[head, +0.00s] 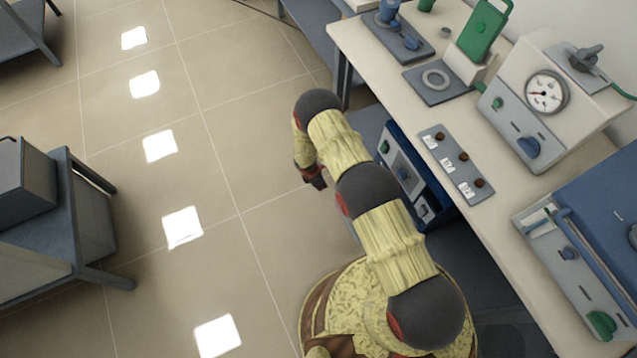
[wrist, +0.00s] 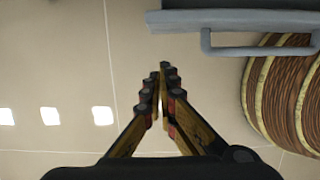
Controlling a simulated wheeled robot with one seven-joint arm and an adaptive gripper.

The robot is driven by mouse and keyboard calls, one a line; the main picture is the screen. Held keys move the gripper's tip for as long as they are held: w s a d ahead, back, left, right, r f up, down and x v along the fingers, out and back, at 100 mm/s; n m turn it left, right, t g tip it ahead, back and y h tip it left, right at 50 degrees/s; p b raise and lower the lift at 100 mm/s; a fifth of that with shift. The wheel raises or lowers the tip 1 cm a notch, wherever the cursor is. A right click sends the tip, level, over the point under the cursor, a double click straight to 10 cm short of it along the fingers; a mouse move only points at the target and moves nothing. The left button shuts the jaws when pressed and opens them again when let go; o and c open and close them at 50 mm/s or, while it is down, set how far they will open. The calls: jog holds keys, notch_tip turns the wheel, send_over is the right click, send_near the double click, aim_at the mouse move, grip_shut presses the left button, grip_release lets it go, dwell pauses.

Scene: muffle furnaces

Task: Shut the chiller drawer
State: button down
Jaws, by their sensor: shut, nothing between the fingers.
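The chiller is probably the blue unit with a pale front panel (head: 403,168) under the bench in the head view, partly hidden by my arm. In the wrist view, a grey drawer edge (wrist: 220,19) with a bar handle (wrist: 262,50) crosses the top right. It appears to stick out over the floor; how far is hard to tell, since my arm covers that area in the head view. My gripper (head: 317,180) points down beside the bench. In the wrist view my gripper (wrist: 163,70) is shut and empty, its tips just below the drawer edge and left of the handle, apparently apart from both.
The bench (head: 405,95) carries a switch panel (head: 455,165), a gauge unit (head: 545,100) and a blue-lidded device (head: 590,240). A grey cart (head: 85,220) stands at the left. Tiled floor (head: 215,130) between them is clear. My woven-patterned base is close at the right in the wrist view.

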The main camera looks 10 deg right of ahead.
jog(key=shift+w+d+b, duration=0.1)
jog(key=shift+w+d, duration=0.1)
jog(key=shift+d, duration=0.45)
jog(key=shift+w+d+b, duration=0.15)
jog(key=shift+w+d, duration=0.1)
jog(key=shift+d, duration=0.35)
jog(key=shift+w+d+b, duration=0.1)
jog(key=shift+w+d, duration=0.1)
jog(key=shift+d, duration=0.45)
jog(key=w+d+b, duration=0.1)
jog(key=w+d, duration=0.1)
jog(key=d, duration=0.5)
jog(key=w+d+b, duration=0.1)
jog(key=w+d, duration=0.2)
jog(key=d, duration=0.5)
jog(key=shift+d+b, duration=0.25)
jog(key=shift+b, duration=0.1)
